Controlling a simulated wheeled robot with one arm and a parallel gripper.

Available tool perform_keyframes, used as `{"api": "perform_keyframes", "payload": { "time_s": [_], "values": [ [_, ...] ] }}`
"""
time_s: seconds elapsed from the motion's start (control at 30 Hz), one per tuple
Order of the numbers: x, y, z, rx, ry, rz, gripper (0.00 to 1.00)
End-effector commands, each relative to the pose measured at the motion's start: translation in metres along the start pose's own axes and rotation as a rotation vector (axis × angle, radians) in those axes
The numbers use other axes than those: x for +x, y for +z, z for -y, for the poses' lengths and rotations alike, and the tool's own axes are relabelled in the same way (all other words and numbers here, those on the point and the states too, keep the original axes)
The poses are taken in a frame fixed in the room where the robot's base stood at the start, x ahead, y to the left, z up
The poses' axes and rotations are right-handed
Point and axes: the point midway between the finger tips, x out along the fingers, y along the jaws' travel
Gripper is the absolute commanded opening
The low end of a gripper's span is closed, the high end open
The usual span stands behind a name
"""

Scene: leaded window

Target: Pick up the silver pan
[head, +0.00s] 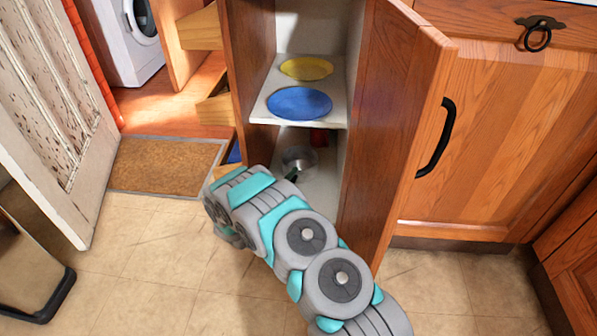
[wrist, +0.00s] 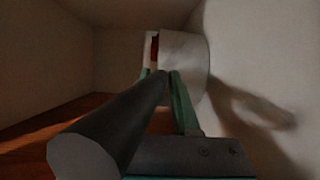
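The silver pan (head: 299,157) sits in the lower compartment of the open cabinet in the head view, its dark handle (head: 291,174) pointing toward my arm. In the wrist view its pale, curved body (wrist: 186,62) is beyond the fingertips. The thick dark handle (wrist: 105,135) runs from there back toward the camera. My gripper (wrist: 159,76) has one teal finger right of the handle and the tip of the other just left of it. The handle hides most of the left finger, so I cannot tell whether they press on it. My arm hides the gripper in the head view.
A red object (head: 319,137) stands behind the pan and also shows in the wrist view (wrist: 155,48). A shelf above (head: 270,84) holds a blue plate (head: 299,102) and a yellow plate (head: 306,68). The open cabinet door (head: 394,120) stands close right of my arm.

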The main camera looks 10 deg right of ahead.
Motion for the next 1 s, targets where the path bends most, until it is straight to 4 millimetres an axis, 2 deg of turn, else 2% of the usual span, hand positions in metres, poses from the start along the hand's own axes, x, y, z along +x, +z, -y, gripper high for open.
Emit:
{"api": "perform_keyframes", "payload": {
  "time_s": [0.03, 0.17, 1.0],
  "values": [
    [0.0, 0.0003, 0.0005, 0.0, -0.001, 0.0, 0.15],
    [0.0001, 0.0003, 0.0003, 0.0, 0.0, 0.001, 0.0],
    [0.0002, 0.0001, -0.0004, 0.001, 0.001, 0.0, 0.0]
  ]
}}
